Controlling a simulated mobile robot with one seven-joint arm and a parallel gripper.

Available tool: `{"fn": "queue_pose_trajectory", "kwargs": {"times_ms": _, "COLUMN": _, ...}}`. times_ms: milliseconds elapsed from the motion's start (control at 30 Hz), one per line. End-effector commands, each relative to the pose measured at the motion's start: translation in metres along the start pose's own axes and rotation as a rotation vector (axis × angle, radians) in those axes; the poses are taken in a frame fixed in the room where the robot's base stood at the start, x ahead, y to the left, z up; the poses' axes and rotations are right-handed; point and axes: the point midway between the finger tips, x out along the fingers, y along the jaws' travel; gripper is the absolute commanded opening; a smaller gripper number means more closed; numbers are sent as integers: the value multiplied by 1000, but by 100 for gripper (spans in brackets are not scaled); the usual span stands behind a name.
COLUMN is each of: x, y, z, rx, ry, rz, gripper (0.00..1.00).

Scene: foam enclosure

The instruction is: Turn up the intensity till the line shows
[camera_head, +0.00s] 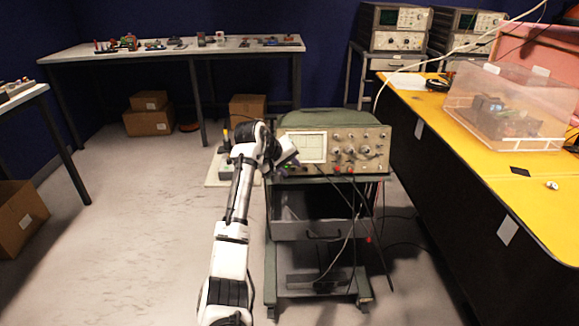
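The oscilloscope (358,152) stands on a green wheeled cart (292,229) in the middle of the view. Its pale screen (309,147) is at the left of the front panel, and I can make out no clear line on it. Several knobs (366,151) sit right of the screen, with smaller controls along the bottom. My gripper (287,165) is at the lower left of the panel, close to the small controls below the screen. The fingertips are small and dark here, so I cannot tell contact or opening. My arm hides the panel's left edge, and I cannot read which control is intensity.
Black cables (352,190) hang from the panel's front. A yellow workbench (455,130) with a clear box (510,110) stands at the right. A long table (180,52) with small items is at the back left. The floor left of my arm is clear.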

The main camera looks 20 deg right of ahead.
Motion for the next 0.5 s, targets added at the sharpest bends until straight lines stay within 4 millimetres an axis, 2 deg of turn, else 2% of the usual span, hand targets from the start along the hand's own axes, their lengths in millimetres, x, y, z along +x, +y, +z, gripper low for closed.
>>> {"fn": "queue_pose_trajectory", "kwargs": {"times_ms": 367, "x": 6, "y": 0, "z": 0, "rx": 0, "ry": 0, "rz": 0, "gripper": 34}}
{"fn": "queue_pose_trajectory", "kwargs": {"times_ms": 500, "x": 6, "y": 0, "z": 0, "rx": 0, "ry": 0, "rz": 0, "gripper": 16}}
